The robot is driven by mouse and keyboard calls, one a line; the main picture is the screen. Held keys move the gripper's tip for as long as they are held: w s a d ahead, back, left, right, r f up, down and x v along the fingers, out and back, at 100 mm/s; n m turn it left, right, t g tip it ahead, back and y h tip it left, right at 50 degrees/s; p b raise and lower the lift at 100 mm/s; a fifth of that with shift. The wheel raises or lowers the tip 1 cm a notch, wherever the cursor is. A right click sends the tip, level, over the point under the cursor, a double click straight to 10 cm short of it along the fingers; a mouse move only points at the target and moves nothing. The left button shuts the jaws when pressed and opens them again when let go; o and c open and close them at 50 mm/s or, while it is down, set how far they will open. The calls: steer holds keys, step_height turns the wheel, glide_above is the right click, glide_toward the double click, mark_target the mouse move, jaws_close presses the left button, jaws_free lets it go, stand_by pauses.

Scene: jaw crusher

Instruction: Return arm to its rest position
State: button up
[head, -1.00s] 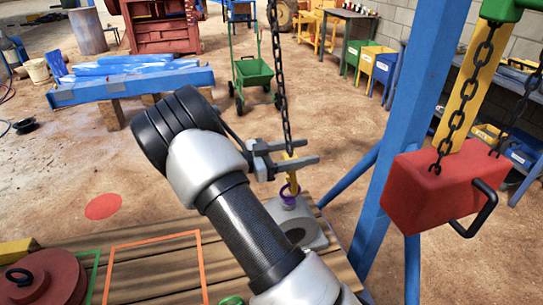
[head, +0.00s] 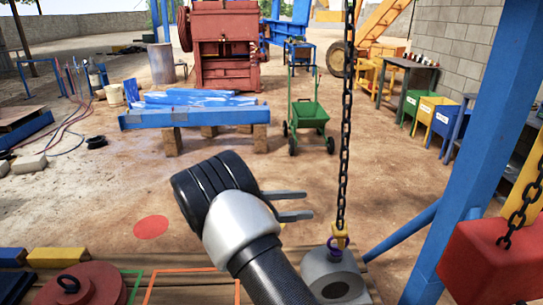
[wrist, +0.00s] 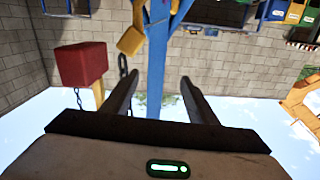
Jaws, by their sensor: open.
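My gripper (head: 300,205) is open and empty, its two grey fingers pointing right in the head view. In the wrist view its two dark fingers (wrist: 158,95) stand apart with nothing between them. In the head view a hanging chain (head: 347,110) with a yellow hook (head: 340,236) is just right of the fingers, apart from them. My arm is bent, reaching up from the bottom of the head view.
A blue post (head: 458,150) and a red block (head: 495,262) on a chain stand close on the right. A dark red disc weight (head: 85,285) lies on the table at left. A green cart (head: 308,115) and a blue beam (head: 195,115) are farther back, with open dirt floor between.

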steer(key=w+d+r+n+t+y, duration=0.4)
steer(key=w+r+t+y, duration=0.2)
steer(key=w+r+t, duration=0.55)
steer(key=a+r+n+t+y, duration=0.3)
steer(key=a+r+n+y, duration=0.25)
steer(key=r+y, duration=0.5)
steer(key=s+a+n+g+y, duration=0.35)
steer(key=s+n, duration=0.25)
steer(key=s, duration=0.9)
steer(key=s+d+f+n+g+h, duration=0.1)
steer(key=s+d+f+g, duration=0.15)
steer(key=s, duration=0.55)
steer(key=s+d+f+n+g+h, duration=0.15)
steer(key=s+f, duration=0.25)
steer(key=s, duration=0.5)
steer(key=s+d+f+g, duration=0.2)
steer(key=s+d+f, duration=0.15)
steer(key=s, duration=0.45)
step_height(320, 180, up, 15)
steer(key=p, duration=1.5)
steer(key=shift+w+a+r, duration=0.15)
steer(key=shift+w+a, duration=0.05)
steer(key=shift+w, duration=0.05)
